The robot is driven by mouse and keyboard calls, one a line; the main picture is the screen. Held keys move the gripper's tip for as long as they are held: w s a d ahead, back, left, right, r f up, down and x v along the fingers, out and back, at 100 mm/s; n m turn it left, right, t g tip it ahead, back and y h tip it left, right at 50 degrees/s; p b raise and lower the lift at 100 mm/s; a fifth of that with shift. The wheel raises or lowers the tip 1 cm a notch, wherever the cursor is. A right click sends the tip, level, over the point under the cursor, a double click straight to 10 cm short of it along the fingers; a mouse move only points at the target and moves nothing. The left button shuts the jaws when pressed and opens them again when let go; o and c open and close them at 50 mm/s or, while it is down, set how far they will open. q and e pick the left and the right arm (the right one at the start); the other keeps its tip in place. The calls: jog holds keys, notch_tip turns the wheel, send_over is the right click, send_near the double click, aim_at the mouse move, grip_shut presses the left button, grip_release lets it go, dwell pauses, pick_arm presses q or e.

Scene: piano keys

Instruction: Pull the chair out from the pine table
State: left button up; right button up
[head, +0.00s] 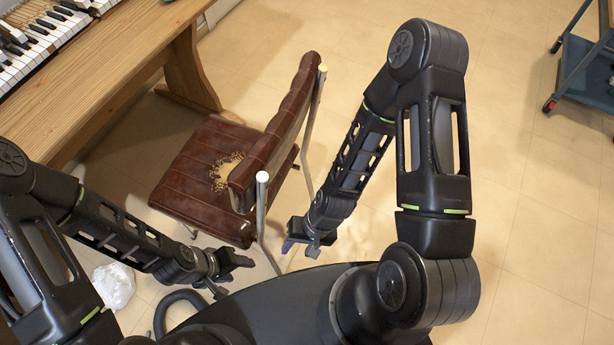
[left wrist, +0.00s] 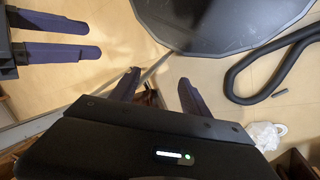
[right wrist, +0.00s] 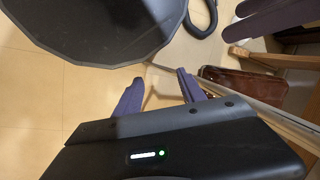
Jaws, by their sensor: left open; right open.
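A dark red-brown padded chair (head: 190,175) with metal tube posts stands beside the pine table (head: 105,85) in the head view. Its seat has a torn, pale patch, and its backrest (head: 280,130) faces my body. My left gripper (head: 235,275) is open near the chair's near left side, below the seat in the picture. My right gripper (head: 300,240) is open close to the near metal post; I cannot tell whether it touches. In the right wrist view the open right fingers (right wrist: 158,92) are empty. In the left wrist view the open left fingers (left wrist: 156,90) show a metal tube beyond them.
Piano keys (head: 40,40) lie on the table at the upper left. A white crumpled bag (head: 115,285) and a dark hose (head: 180,300) lie on the floor at lower left. A blue-grey wheeled cart (head: 585,75) stands at the upper right.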

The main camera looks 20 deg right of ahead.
jog(key=w+d+f+m+g+y+b, duration=0.1)
jog(key=w+d+f+m+b, duration=0.1)
jog(key=f+m+b, duration=0.3)
jog(key=w+d+f+m+y+b, duration=0.1)
jog(key=w+d+f+m+b, duration=0.15)
jog(key=f+b, duration=0.45)
pick_arm(q)
notch_tip(320, 180, down, 31)
jog(key=w+a+b, duration=0.1)
jog(key=w+b, duration=0.1)
jog(key=b, duration=1.4)
jog(key=shift+w+a+t+b, duration=0.25)
jog(key=shift+a+t+b, duration=0.05)
jog(key=shift+b, duration=0.1)
pick_arm(e)
jog(key=m+t+y, duration=0.5)
jog(key=m+t, duration=0.6)
jog(key=m, duration=0.4)
send_near(308, 174)
jog(key=d, duration=0.1)
jog(key=s+d, duration=0.1)
jog(key=shift+s+d+f, duration=0.3)
jog(key=shift+d, duration=0.1)
pick_arm(q)
jog(key=shift+f, duration=0.15)
